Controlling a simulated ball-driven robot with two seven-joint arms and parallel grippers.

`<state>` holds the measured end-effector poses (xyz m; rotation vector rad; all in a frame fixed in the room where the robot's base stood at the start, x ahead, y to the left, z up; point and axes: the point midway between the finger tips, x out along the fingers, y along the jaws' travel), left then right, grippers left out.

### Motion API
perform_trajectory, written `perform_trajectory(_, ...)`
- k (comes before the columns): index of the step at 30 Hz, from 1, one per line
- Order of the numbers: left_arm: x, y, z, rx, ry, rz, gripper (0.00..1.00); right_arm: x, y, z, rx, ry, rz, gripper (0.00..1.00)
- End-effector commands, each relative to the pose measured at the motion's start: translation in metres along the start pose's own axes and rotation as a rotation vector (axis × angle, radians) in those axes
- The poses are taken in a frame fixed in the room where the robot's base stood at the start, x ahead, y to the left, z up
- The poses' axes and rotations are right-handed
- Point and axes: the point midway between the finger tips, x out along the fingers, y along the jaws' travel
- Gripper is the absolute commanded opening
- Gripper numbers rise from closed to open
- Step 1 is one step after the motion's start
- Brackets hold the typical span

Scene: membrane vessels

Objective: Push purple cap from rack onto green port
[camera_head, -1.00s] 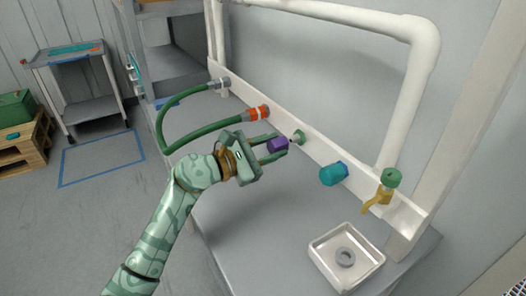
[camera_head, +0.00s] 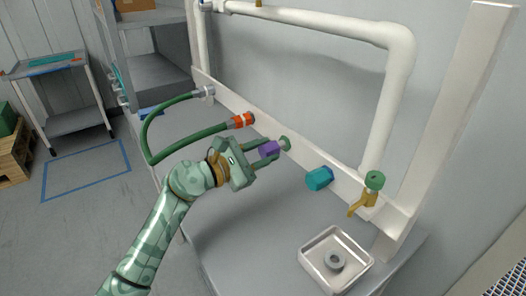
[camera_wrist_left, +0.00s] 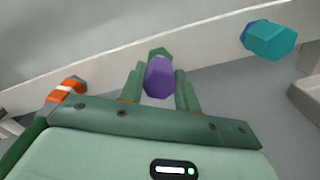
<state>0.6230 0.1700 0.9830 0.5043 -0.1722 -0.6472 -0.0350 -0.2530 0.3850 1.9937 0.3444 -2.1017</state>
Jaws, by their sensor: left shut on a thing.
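The purple cap (camera_head: 269,148) is between the fingers of my left gripper (camera_head: 271,156), which is shut on it. The green port (camera_head: 285,142) sticks out of the white rail just past the cap. In the left wrist view the purple cap (camera_wrist_left: 159,77) hides most of the green port (camera_wrist_left: 158,52), of which only the upper edge shows. My right gripper is not in view.
Along the white rail (camera_head: 342,186) are an orange-collared hose fitting (camera_head: 241,121) to the left, a teal cap (camera_head: 319,179) to the right, and a yellow-handled valve with a green top (camera_head: 375,180). A tray (camera_head: 309,262) holding a grey ring (camera_head: 334,260) stands on the grey bench.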

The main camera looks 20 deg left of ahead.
Motion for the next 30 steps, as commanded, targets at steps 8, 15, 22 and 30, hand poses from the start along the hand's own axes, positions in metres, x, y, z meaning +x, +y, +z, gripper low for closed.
perform_trajectory(8,0.004,0.000,0.000,0.000,-0.001,0.001,0.05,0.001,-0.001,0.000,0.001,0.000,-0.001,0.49)
perform_trajectory(15,0.011,0.000,0.000,0.000,-0.001,0.000,0.05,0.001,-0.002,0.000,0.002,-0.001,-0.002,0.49)
perform_trajectory(22,0.016,0.000,0.000,-0.001,-0.001,0.000,0.05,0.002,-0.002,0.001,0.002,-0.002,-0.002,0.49)
perform_trajectory(30,0.022,0.000,0.000,-0.001,-0.001,0.000,0.38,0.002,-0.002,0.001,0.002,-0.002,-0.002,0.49)
